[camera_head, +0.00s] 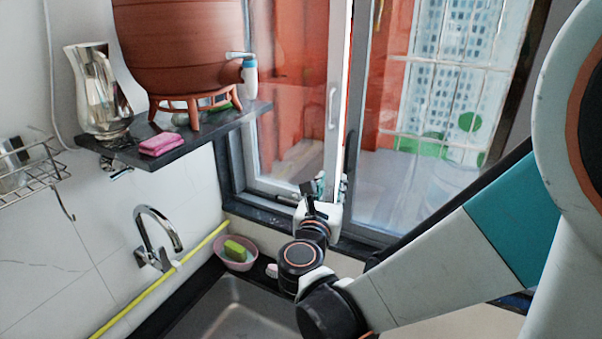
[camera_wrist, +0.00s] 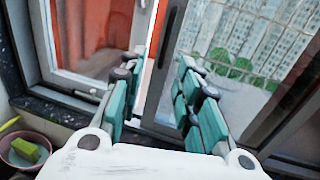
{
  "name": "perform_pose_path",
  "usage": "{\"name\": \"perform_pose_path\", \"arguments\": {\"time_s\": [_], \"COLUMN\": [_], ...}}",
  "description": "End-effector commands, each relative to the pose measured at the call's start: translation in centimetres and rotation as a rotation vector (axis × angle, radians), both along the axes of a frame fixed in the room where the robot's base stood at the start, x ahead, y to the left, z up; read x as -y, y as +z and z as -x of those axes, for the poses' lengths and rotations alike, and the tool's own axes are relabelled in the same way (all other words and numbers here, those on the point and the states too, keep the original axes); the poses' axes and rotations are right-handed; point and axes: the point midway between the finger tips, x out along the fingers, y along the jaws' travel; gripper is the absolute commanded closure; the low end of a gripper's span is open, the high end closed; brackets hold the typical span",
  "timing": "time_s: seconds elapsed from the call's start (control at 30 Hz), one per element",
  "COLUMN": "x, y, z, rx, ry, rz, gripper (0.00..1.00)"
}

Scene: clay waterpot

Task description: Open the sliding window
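The sliding window has a left pane with a white frame (camera_head: 333,95) and pale handle, and a right pane with a grey frame (camera_head: 359,110) and dark upright handle (camera_head: 347,160). A narrow bright strip shows between the two frames; I cannot tell whether it is a gap. My gripper (camera_head: 318,186) is in front of the lower part of the window, near where the frames meet. In the wrist view, my gripper (camera_wrist: 158,72) is open, its teal-padded fingers apart with nothing between them. The dark handle (camera_wrist: 168,35) shows beyond the fingertips; contact is not visible.
The sink (camera_head: 235,310) and curved faucet (camera_head: 158,232) are at lower left. A pink bowl (camera_head: 237,262) with a green sponge (camera_head: 235,250) sits by the sill. A dark shelf (camera_head: 190,137) holds the clay pot (camera_head: 180,45), metal pitcher (camera_head: 97,92) and pink sponge (camera_head: 161,144).

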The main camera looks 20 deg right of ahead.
Motion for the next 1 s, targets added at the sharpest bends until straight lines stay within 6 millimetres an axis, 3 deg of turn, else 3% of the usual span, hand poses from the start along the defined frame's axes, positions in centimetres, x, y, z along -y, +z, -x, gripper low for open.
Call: {"name": "perform_pose_path", "arguments": {"time_s": [0.67, 0.9, 1.0], "x": [-0.3, 1.6, 1.9], "y": [0.0, 2.4, 2.5], "z": [0.6, -0.2, -0.4], "rx": [0.000, 0.000, 0.000], "ry": [0.001, -0.004, 0.000], "rz": [0.000, 0.000, 0.000], "gripper": [0.70, 0.70, 0.70]}}
